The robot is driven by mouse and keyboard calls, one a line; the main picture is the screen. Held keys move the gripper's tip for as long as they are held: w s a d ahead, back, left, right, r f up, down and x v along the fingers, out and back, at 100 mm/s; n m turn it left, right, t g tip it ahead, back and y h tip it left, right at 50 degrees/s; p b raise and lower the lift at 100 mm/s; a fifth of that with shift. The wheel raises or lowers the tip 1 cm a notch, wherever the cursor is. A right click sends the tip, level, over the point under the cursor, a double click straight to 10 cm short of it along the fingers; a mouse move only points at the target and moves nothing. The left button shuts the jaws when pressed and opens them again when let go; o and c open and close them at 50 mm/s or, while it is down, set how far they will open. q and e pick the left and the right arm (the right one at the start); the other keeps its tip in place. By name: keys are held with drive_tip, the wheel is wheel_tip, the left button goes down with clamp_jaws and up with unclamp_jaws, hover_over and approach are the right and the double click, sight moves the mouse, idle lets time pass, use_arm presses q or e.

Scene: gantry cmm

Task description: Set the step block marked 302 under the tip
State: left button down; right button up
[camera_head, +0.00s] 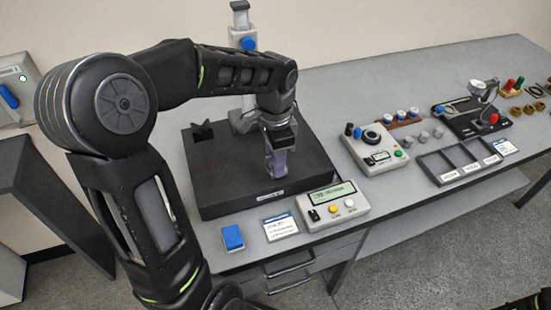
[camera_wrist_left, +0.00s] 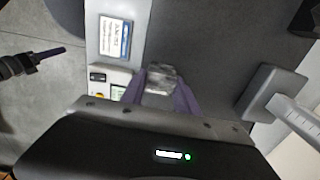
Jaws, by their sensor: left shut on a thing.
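My left gripper (camera_head: 276,166) reaches down over the dark granite plate (camera_head: 225,200). In the left wrist view its purple fingers (camera_wrist_left: 162,92) are shut on a small grey metal step block (camera_wrist_left: 160,76). No marking can be read on the block, and I cannot tell whether it touches the plate. The gauge column (camera_head: 243,38) with a blue part stands at the back of the plate. My arm hides its lower part and the tip.
A readout box (camera_head: 333,205), a card (camera_head: 280,227) and a blue pad (camera_head: 232,238) lie along the front edge. A dark V-shaped piece (camera_head: 203,130) sits on the plate's back left. A control box (camera_head: 376,150) and a compartment tray (camera_head: 438,162) stand to the right.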

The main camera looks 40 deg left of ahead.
use_arm(q)
drive_tip(key=shift+f+b, duration=0.45)
drive_tip(key=shift+f, duration=0.15)
idle(0.7)
drive_tip(key=c, duration=0.8)
unclamp_jaws()
drive_tip(key=shift+c, duration=0.2)
drive_tip(key=shift+o, duration=0.6)
drive_tip(key=shift+o, duration=1.4)
drive_tip(key=shift+r, duration=0.15)
drive_tip(key=shift+r+p, duration=2.85)
drive_tip(key=shift+r, duration=0.55)
